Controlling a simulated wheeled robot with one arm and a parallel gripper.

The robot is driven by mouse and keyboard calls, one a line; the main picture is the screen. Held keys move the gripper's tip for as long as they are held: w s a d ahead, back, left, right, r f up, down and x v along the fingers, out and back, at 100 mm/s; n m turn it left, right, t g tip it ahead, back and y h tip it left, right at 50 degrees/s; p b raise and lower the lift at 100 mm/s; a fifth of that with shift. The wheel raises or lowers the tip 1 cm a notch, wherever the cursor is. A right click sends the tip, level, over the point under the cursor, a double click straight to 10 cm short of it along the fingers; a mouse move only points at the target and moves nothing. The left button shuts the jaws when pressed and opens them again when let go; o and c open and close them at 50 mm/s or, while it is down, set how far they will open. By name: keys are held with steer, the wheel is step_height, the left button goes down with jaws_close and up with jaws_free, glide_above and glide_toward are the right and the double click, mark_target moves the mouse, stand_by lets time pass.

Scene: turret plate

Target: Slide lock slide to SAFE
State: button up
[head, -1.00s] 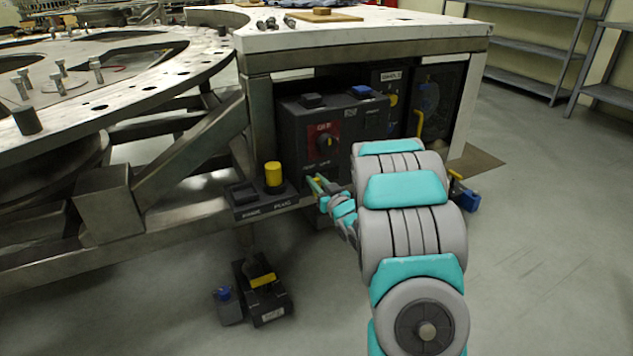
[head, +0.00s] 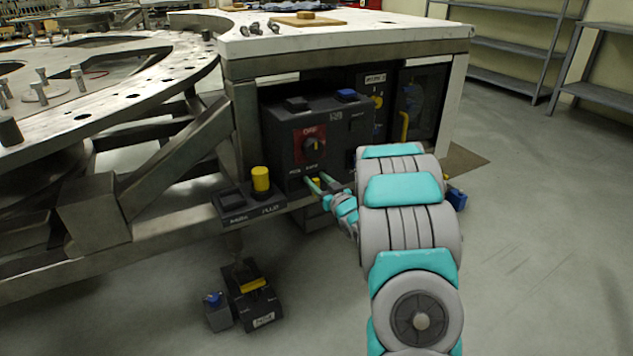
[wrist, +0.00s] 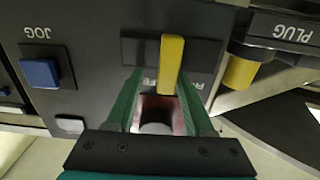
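The lock slide's yellow tab (wrist: 172,65) stands out from a dark slot (wrist: 142,50) in the wrist view, near the slot's middle. Upside-down lettering beside the slot is partly hidden by my fingers; "FE" shows left of the tab. My gripper (wrist: 160,85) is open, its two green fingers reaching to the panel on either side of the tab. The tab is nearer the right finger; whether they touch is unclear. In the head view, my gripper (head: 317,182) is at the lower front of the dark control box (head: 285,135), below the red OFF switch plate.
A blue JOG button (wrist: 40,72) is left of the slot in the wrist view. A yellow plug (wrist: 240,70) projects on the right, close to the right finger. In the head view, the steel frame (head: 150,170) is left of the box, and a pedal unit (head: 252,295) sits on the floor.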

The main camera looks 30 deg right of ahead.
steer(key=shift+a, duration=0.1)
steer(key=s, duration=0.7)
steer(key=shift+s+b, duration=0.35)
steer(key=shift+s, duration=0.05)
stand_by(0.3)
